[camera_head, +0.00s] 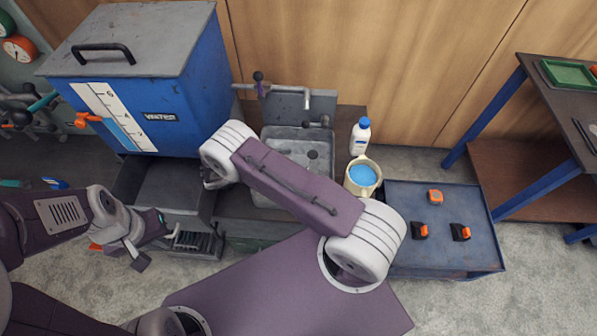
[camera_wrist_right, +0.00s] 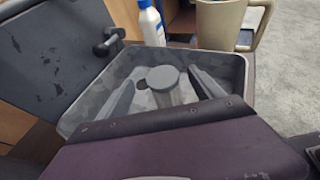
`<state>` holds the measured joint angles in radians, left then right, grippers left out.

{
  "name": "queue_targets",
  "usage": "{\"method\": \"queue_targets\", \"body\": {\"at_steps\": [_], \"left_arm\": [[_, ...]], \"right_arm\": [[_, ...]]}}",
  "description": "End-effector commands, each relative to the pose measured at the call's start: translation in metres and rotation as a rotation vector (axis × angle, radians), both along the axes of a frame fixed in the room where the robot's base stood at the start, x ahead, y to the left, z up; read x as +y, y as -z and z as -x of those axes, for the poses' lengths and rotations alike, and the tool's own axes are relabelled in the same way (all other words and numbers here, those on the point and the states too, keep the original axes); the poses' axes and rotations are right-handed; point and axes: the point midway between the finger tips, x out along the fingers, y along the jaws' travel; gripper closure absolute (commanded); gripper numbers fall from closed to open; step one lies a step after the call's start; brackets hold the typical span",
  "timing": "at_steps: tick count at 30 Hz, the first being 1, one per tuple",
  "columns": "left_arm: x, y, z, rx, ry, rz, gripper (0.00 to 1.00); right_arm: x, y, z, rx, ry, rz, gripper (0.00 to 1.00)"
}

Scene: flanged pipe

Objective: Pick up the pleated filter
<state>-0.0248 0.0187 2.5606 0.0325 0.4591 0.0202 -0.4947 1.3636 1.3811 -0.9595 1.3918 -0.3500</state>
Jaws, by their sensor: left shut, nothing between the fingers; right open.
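A grey cylinder (camera_wrist_right: 168,88) with a flat round cap stands in the grey sink basin (camera_wrist_right: 238,72) in the right wrist view; it looks like the pleated filter, though its side is mostly hidden. My right gripper (camera_wrist_right: 162,76) is open, one finger on each side of the cylinder in the picture; I cannot tell whether they touch it. In the head view my right arm covers part of the sink (camera_head: 325,140), and the cylinder cannot be made out. My left gripper (camera_head: 138,250) is shut and empty at the left, in front of the blue water tank.
A blue water tank (camera_head: 190,85) stands left of the sink. A tap (camera_head: 306,96) rises behind the basin. A white bottle (camera_head: 360,137) and a beige mug (camera_head: 375,188) stand right of it. A blue-grey cart (camera_head: 400,205) holds orange-and-black items. A workbench (camera_head: 545,85) is far right.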

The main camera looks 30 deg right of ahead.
Motion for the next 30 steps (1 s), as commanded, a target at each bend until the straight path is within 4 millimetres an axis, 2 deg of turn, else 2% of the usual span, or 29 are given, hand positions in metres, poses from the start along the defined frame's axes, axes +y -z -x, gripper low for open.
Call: {"method": "queue_targets", "body": {"at_steps": [1, 3, 11, 15, 20, 25, 30], "left_arm": [[0.000, 0.014, 0.000, 0.000, 0.000, 0.000, 1.00], [0.000, 0.022, 0.000, 0.000, 0.000, 0.000, 1.00], [0.000, 0.021, 0.000, -0.001, 0.000, 0.000, 1.00], [0.000, 0.018, 0.000, -0.001, 0.000, 0.000, 1.00], [0.000, 0.017, 0.000, -0.001, 0.000, 0.000, 1.00], [0.000, 0.012, 0.000, -0.001, 0.000, 0.000, 1.00], [0.000, 0.012, 0.000, -0.001, 0.000, 0.000, 1.00]], "right_arm": [[0.000, 0.014, 0.000, 0.000, 0.000, 0.000, 0.24], [0.000, 0.022, 0.000, 0.000, 0.000, 0.000, 0.24], [-0.003, 0.022, 0.000, 0.000, 0.001, 0.000, 0.24], [-0.019, 0.028, 0.001, 0.003, 0.002, 0.002, 0.24], [-0.028, 0.032, 0.002, 0.001, 0.002, 0.000, 0.24], [-0.057, 0.044, 0.007, 0.003, 0.004, 0.001, 0.24], [-0.070, 0.050, 0.006, 0.000, 0.001, 0.000, 0.24]]}}
